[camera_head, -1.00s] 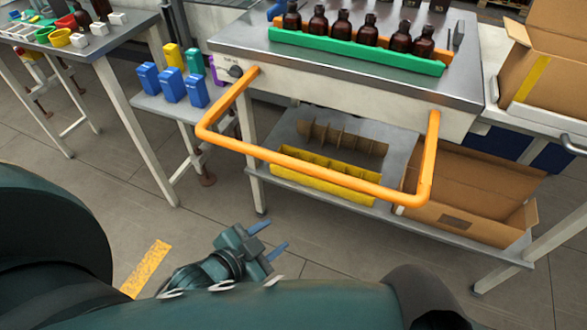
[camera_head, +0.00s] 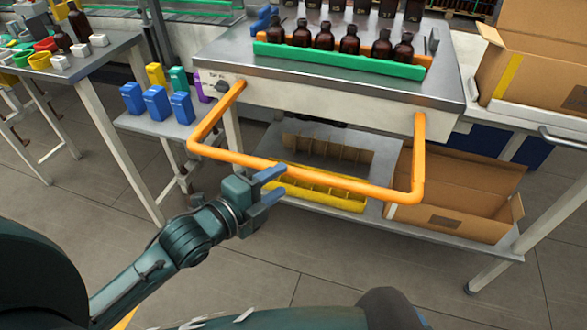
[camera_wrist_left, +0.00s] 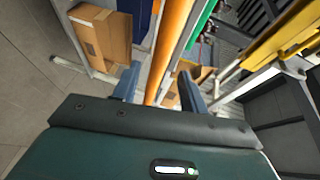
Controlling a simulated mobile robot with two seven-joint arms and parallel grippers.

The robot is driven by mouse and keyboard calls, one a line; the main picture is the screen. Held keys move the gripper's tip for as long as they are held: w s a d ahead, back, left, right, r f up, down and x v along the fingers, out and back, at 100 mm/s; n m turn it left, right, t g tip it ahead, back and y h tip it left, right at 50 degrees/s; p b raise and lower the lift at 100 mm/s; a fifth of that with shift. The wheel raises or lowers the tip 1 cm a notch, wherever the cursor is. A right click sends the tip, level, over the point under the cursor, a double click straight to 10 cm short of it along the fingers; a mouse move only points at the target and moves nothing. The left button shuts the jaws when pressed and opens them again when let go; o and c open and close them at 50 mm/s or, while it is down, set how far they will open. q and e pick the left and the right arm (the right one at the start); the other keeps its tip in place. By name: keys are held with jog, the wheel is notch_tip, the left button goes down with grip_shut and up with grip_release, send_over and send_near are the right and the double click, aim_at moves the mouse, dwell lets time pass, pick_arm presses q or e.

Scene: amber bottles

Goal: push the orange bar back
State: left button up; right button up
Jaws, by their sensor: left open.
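The orange bar (camera_head: 300,171) is a U-shaped rail on the front of a steel-topped table (camera_head: 210,55). Its two side arms reach out from the table front and its long cross piece runs in front. My left gripper (camera_head: 275,184) is open and empty, with its blue fingers close to the cross piece, left of its middle. In the left wrist view, the orange bar (camera_wrist_left: 168,55) passes between the two spread fingers (camera_wrist_left: 158,88). I cannot tell whether they touch it. My right gripper is not in view.
Amber bottles (camera_head: 324,37) stand behind a green strip (camera_head: 340,60) on the tabletop. Below are a yellow divided tray (camera_head: 320,193) and an open cardboard box (camera_head: 455,225). Blue boxes (camera_head: 156,103) stand on a low shelf at left. The floor in front is clear.

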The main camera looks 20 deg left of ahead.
aim_at(289, 175)
pick_arm(q)
jog(key=x, duration=0.5)
jog(key=shift+w+d+f, duration=0.1)
jog(key=shift+w+d, duration=0.05)
jog(key=shift+w, duration=0.1)
jog(key=shift+c, duration=0.3)
grip_shut()
